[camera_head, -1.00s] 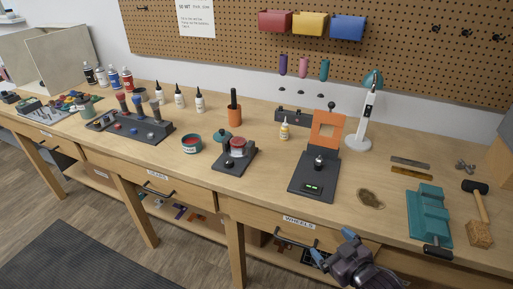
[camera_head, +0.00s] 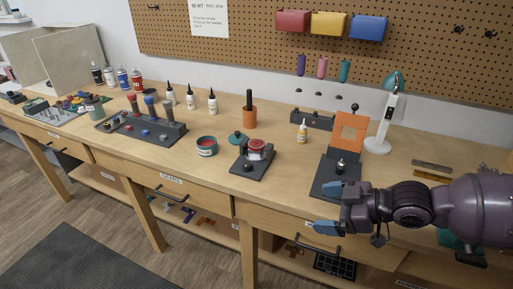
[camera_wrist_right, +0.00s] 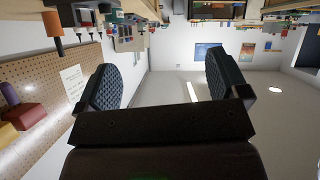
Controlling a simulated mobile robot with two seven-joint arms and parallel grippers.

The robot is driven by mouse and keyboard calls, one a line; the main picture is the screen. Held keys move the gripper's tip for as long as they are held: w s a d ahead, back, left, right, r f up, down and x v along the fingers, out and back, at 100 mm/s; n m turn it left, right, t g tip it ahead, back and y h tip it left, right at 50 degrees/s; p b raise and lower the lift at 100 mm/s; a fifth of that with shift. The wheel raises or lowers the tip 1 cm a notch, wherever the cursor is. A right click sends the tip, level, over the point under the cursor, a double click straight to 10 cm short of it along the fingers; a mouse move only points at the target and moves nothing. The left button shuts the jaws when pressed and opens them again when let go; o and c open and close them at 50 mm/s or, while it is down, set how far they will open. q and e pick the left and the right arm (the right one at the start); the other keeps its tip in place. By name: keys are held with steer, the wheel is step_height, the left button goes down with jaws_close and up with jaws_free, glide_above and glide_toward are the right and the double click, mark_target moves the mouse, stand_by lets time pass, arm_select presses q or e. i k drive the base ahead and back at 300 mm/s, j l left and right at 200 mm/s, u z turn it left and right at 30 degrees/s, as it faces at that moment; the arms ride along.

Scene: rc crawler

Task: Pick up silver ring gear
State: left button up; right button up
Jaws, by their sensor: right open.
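I cannot pick out a silver ring gear for certain in either view. A small silver piece (camera_head: 341,166) stands on the black base of the fixture with the orange frame (camera_head: 348,133); it is too small to identify. My right gripper (camera_head: 327,208) is open and empty, its blue-tipped fingers pointing left, in front of that fixture near the bench's front edge. In the right wrist view both finger pads stand wide apart with nothing between them (camera_wrist_right: 165,78). My left gripper is not in view.
A black fixture with a red-topped part (camera_head: 255,150), a red-and-teal tin (camera_head: 206,146) and a dark rack of knobbed parts (camera_head: 145,125) stand left on the bench. A white lamp (camera_head: 380,130) stands behind. My right arm hides most of the teal vise (camera_head: 450,240).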

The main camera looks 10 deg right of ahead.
mark_target(255, 144)
steer(key=i, duration=0.95)
